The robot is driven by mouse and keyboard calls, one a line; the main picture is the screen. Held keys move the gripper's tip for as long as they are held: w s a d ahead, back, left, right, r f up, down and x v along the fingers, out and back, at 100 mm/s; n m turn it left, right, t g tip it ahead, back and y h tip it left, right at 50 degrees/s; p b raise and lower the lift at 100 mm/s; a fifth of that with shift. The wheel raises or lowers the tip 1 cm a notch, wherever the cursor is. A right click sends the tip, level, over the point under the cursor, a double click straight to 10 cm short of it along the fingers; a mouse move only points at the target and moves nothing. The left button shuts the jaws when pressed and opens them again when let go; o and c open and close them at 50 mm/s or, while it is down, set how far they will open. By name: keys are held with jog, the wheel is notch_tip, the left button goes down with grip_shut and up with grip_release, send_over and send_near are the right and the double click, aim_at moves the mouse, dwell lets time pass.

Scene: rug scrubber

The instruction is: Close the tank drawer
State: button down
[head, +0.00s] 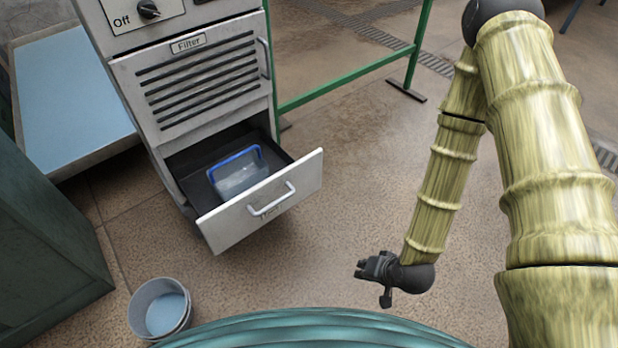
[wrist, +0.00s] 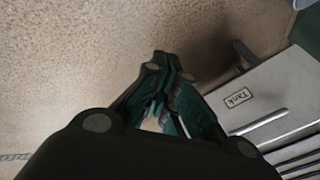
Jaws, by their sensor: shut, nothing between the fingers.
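The tank drawer (head: 262,203) is pulled out at the bottom of a grey machine. Its light front panel has a bar handle (head: 271,200). A clear container with a blue rim (head: 238,173) sits inside the drawer. My gripper (head: 374,278) is to the right of the drawer front and apart from it, over the floor; its fingers are shut and empty. In the wrist view my gripper (wrist: 163,85) points past a panel marked "Tank" (wrist: 240,97), the drawer front, which is at the right. The drawer's inside is hidden in the wrist view.
The machine's slotted Filter panel (head: 200,80) is above the drawer, with an Off knob (head: 148,9) higher up. A grey bucket (head: 160,308) stands at the lower left. A green frame (head: 350,75) is behind. Floor between gripper and drawer is clear.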

jog(key=w+a+r+m+t+y+b, duration=0.1)
jog(key=w+a+m+t+y+b, duration=0.1)
jog(key=w+b, duration=0.3)
jog(key=w+a+r+m+t+y+b, duration=0.1)
jog(key=w+a+r+t+b, duration=0.15)
jog(key=w, duration=0.35)
jog(key=m+t+y+b, duration=0.4)
jog(key=t+b, duration=0.1)
jog(key=b, duration=0.2)
send_near(305, 160)
jog(key=b+x, duration=0.5)
jog(key=shift+f, duration=0.25)
jog(key=shift+b+x, duration=0.5)
jog(key=shift+x, duration=0.4)
jog(key=shift+w+a+r, duration=0.1)
jog(key=shift+w+r, duration=0.05)
jog(key=shift+r, duration=0.05)
